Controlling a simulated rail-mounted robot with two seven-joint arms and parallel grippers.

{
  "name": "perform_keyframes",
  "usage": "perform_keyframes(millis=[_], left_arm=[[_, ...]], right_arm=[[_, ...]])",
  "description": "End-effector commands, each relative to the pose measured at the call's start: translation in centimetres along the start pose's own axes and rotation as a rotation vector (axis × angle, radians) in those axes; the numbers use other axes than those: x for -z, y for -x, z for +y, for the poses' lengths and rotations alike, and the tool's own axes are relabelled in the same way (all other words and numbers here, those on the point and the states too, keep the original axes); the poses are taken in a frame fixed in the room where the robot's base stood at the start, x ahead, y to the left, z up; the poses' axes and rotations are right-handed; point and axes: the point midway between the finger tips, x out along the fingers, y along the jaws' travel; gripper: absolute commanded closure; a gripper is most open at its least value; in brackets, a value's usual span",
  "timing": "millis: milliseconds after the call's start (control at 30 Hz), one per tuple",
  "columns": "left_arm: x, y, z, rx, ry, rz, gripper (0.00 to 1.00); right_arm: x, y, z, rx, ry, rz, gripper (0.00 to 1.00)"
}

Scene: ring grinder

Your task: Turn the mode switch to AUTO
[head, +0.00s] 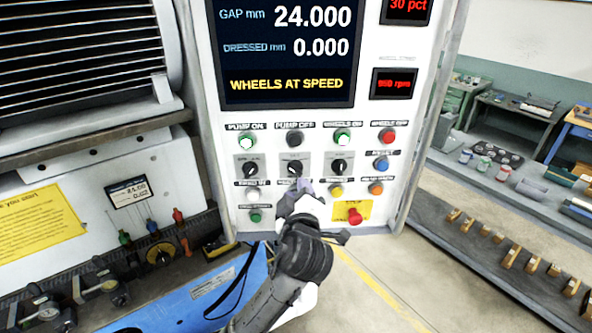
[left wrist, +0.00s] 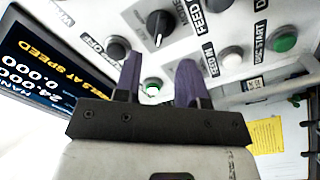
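The control panel (head: 225,160) has three black rotary knobs in a row. The middle knob (head: 295,169) appears to be the mode switch; its small print is unreadable here. The same dark knob (left wrist: 160,27), with a partly cut-off label, shows beyond the fingers in the left wrist view. Its exact setting is hard to read. My left gripper (head: 306,187) is just below and right of the middle knob, close to the panel. In the left wrist view, the purple-grey fingers (left wrist: 160,65) are apart with nothing between them; the knob lies outside them. My right gripper is not in view.
The display (head: 285,55) reads "WHEELS AT SPEED". Lit green buttons (head: 247,141) and a red button (head: 387,136) sit above the knobs. A red stop button (head: 355,216) on yellow is right of my gripper. A bench (head: 470,225) with parts stands right.

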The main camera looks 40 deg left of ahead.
Motion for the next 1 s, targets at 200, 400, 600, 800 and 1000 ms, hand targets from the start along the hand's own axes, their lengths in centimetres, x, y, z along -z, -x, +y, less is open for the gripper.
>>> perform_keyframes(millis=[200,400,600,800,1000], left_arm=[[0.2,-3.8,0.2,0.002,-0.004,0.001,0.63],[0.1,-6.0,0.1,0.001,-0.003,-0.001,0.63],[0.0,-6.9,0.0,0.000,-0.001,-0.001,0.63],[0.0,-7.1,0.0,0.000,0.000,-0.002,0.63],[0.0,-7.1,0.0,0.000,0.000,-0.002,0.69]], right_arm=[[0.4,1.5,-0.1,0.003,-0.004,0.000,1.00],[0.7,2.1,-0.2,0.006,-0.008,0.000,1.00],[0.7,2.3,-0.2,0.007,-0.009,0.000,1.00],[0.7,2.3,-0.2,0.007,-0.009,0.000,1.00],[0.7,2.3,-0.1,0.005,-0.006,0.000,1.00]])
